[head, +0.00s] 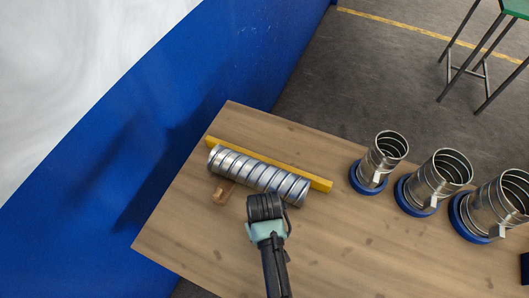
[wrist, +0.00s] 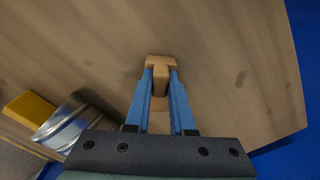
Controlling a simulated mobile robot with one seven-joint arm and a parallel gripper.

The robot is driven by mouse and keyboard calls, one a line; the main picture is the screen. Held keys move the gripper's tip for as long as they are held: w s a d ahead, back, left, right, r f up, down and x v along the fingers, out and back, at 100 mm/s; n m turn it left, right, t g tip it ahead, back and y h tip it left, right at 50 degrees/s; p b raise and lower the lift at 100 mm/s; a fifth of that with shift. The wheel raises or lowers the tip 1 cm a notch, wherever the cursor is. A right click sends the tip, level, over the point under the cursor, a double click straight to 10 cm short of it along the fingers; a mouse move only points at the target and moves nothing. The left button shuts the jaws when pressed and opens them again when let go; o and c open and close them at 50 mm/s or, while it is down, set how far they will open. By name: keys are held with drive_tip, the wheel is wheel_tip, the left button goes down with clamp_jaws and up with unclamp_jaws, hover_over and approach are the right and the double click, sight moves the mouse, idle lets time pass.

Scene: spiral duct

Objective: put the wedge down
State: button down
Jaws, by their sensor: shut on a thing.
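The wedge (wrist: 159,62) is a small tan wooden piece in the wrist view. My gripper (wrist: 160,74) is shut on it, with one blue finger on each side and its wider end showing past the fingertips. I cannot tell whether the wedge touches the table. In the head view my gripper (head: 265,208) is over the table beside the ribbed metal duct (head: 258,174), and its fingers are hidden. A brown wooden block (head: 221,192) shows against the duct's near side, left of my gripper. I cannot tell whether it is the held wedge or another piece.
A yellow bar (head: 285,169) lies along the duct's far side; both also show in the wrist view. Several metal duct pieces stand in blue rings (head: 366,184) at the right. The wooden table (head: 190,240) is bare at the near left. A blue wall (head: 160,110) borders its left edge.

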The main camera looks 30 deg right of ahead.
drive_tip(key=shift+f, duration=0.15)
drive_tip(key=c, duration=0.7)
unclamp_jaws()
wheel_tip(320, 180, up, 13)
drive_tip(key=shift+r+b, duration=0.1)
drive_tip(key=shift+b, duration=0.3)
